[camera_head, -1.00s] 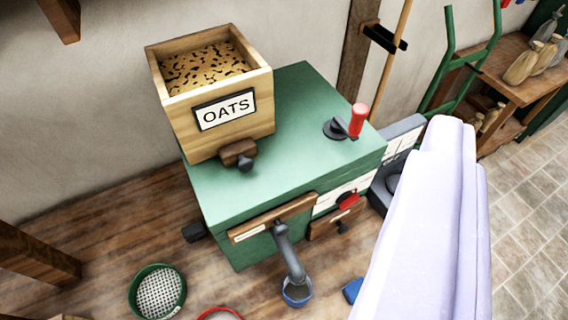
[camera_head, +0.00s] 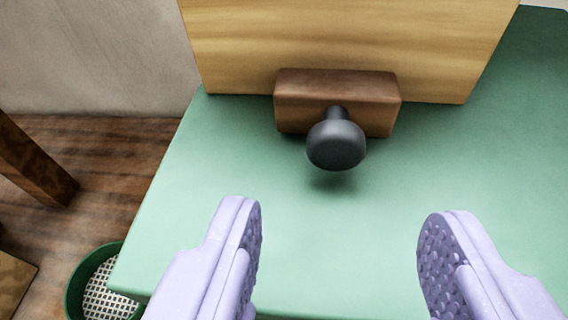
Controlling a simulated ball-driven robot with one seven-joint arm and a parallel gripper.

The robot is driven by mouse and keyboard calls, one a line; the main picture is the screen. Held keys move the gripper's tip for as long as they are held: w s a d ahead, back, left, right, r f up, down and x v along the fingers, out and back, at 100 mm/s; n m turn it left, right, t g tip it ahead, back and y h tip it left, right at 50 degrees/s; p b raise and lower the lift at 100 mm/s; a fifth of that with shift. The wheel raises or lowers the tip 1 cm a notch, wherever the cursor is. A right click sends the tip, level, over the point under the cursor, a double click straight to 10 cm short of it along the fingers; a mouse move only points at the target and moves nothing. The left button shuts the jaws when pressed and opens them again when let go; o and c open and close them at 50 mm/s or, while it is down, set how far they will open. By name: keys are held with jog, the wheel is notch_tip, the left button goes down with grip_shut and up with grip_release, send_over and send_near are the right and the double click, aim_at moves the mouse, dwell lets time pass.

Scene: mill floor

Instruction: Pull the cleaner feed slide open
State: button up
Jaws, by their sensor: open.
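The feed slide (camera_head: 290,104) is a brown wooden block at the foot of the wooden oats hopper (camera_head: 345,40). A dark grey round knob (camera_head: 336,145) sticks out from its front, towards me. The block sits close against the hopper's front face. My gripper (camera_head: 342,225) is open and empty, its two pale lilac fingers wide apart. The fingertips are on this side of the knob, one to its left and one to its right, not touching it. The hopper's label and top are out of view.
The green machine top (camera_head: 470,170) lies under the hopper and the fingers, with bare room around the knob. A green-rimmed sieve (camera_head: 75,290) stands on the wooden floor at lower left. A dark wooden post (camera_head: 35,165) is at the left.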

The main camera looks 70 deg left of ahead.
aim_at(336, 155)
jog(key=b+x, duration=0.1)
jog(key=x, duration=0.5)
jog(key=shift+w, duration=0.1)
grip_shut()
